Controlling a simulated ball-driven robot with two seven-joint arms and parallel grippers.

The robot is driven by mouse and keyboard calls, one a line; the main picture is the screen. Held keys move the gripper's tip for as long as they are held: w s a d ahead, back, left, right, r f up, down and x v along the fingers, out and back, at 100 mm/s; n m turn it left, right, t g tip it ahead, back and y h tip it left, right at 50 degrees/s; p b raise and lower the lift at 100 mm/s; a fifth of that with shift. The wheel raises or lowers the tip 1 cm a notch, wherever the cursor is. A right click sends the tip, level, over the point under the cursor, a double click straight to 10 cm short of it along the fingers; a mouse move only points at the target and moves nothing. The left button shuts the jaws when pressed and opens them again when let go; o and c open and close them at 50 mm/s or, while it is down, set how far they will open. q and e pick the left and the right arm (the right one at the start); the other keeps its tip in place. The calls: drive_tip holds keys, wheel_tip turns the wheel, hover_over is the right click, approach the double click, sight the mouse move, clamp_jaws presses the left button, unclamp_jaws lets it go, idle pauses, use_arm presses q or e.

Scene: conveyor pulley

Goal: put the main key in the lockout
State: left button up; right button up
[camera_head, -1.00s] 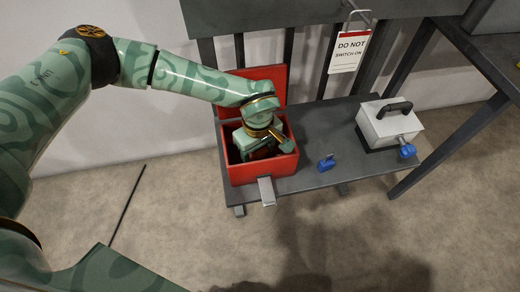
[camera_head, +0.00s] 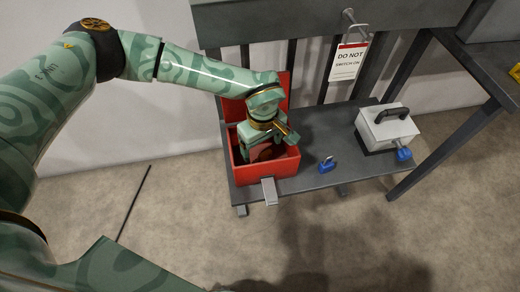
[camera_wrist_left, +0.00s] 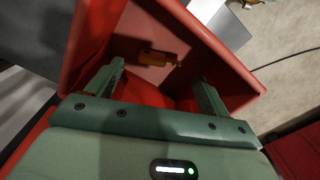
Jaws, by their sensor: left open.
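The red lockout box (camera_head: 262,172) stands on the left end of the grey bench with its lid (camera_head: 286,88) raised behind it. My left gripper (camera_head: 264,152) points down into the box's open top. In the left wrist view my left gripper (camera_wrist_left: 160,85) has its two fingers wide apart with nothing between them. A small orange key-like thing (camera_wrist_left: 160,58) lies on the floor of the red box (camera_wrist_left: 210,42), beyond the fingertips and apart from them. In the head view the arm and box wall hide it. My right gripper is out of view.
A blue padlock (camera_head: 327,165) stands on the grey bench (camera_head: 310,125) right of the box. A white case (camera_head: 388,128) with a black handle and blue knob is farther right. A "DO NOT SWITCH ON" tag (camera_head: 347,62) hangs above.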

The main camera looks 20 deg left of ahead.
sight(262, 155)
use_arm(q)
wheel_tip(262, 155, up, 4)
drive_tip(key=shift+f+p, duration=0.25)
drive_tip(key=shift+p, duration=0.45)
drive_tip(key=shift+r, duration=0.15)
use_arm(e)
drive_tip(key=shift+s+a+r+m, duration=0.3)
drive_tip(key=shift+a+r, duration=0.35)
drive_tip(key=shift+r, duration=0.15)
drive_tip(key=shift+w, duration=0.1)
